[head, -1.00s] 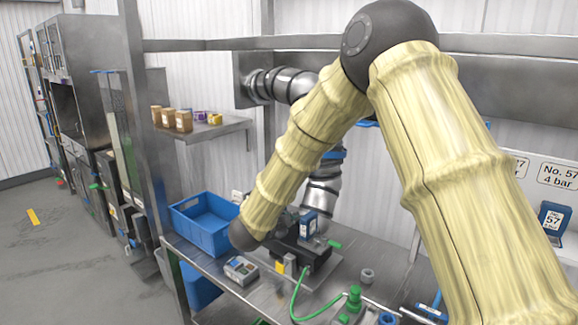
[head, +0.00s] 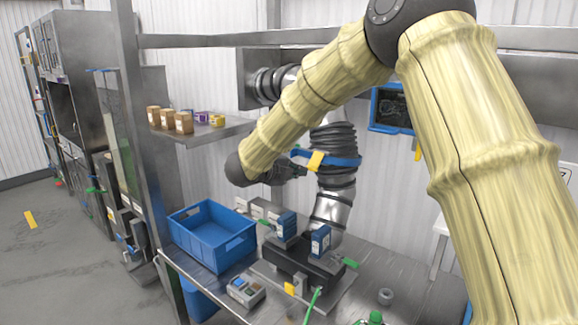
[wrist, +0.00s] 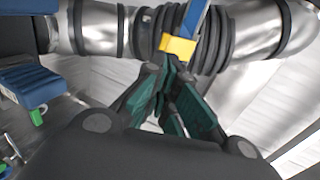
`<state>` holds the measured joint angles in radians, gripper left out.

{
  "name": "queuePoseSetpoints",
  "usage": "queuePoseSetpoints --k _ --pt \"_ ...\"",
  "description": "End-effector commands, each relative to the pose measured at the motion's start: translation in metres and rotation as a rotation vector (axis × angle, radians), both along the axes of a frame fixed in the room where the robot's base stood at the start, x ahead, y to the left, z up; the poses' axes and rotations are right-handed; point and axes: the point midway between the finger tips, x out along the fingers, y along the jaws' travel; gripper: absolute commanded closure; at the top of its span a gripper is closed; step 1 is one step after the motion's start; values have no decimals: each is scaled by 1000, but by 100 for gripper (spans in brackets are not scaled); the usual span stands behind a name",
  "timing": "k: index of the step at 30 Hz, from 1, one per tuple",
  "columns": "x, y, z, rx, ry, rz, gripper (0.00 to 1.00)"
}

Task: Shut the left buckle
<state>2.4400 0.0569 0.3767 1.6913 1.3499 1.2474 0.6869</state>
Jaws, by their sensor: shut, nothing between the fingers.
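A yellow buckle (head: 316,160) sits on a blue strap (head: 345,162) around the dark ribbed sleeve (head: 332,145) of the metal duct. In the wrist view the yellow buckle (wrist: 178,48) is near the top centre, with the blue strap (wrist: 196,14) rising from it. My gripper (head: 300,168) is at the strap's left side, close to the buckle. In the wrist view my gripper (wrist: 168,70) has its dark green-padded fingers just below the buckle, shut and empty. I cannot tell whether the fingertips touch it, nor whether the buckle is latched.
Below stand blue packs (head: 320,240) on a dark machine (head: 300,262) on the steel bench. A blue crate (head: 212,235) and a grey control box (head: 246,290) are to the left. A shelf with brown boxes (head: 183,122) is behind the steel post (head: 140,130).

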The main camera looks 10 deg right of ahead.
Motion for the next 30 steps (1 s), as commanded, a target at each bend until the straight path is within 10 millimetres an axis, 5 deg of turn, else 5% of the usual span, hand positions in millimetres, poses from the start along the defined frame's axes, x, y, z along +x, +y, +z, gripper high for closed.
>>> queuePoseSetpoints --k 12,30 --pt "34 -46 -17 -1 1 -2 100" --pt "39 -54 -24 -2 0 -3 100"
